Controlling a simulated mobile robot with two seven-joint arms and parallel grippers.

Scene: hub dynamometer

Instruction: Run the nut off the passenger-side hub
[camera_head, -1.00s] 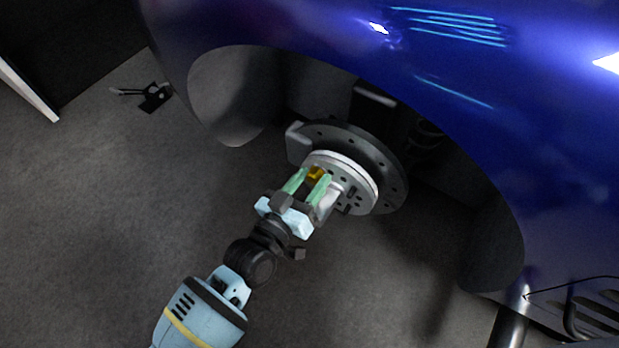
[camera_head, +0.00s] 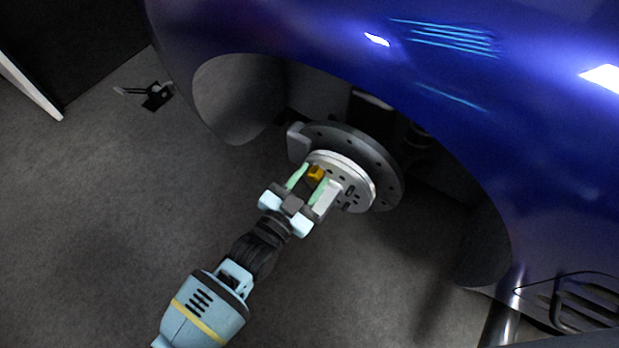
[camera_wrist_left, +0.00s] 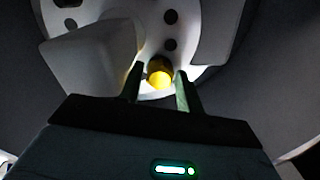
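The yellow nut (camera_head: 316,173) sits on the face of the silver hub (camera_head: 361,183), in front of the dark drilled brake disc (camera_head: 385,165). My left gripper (camera_head: 308,180) reaches up to the hub from the lower left, its two green fingers apart on either side of the nut. In the left wrist view the nut (camera_wrist_left: 160,74) lies between the fingertips (camera_wrist_left: 158,72), with narrow gaps seen beside it. I cannot tell whether either finger touches it. My right gripper is out of view.
A pale block (camera_head: 328,196) stands out from the hub beside the fingers; it is large at left in the wrist view (camera_wrist_left: 88,55). The blue car body (camera_head: 300,35) and wheel arch surround the hub. Floor (camera_head: 90,220) at left is mostly clear.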

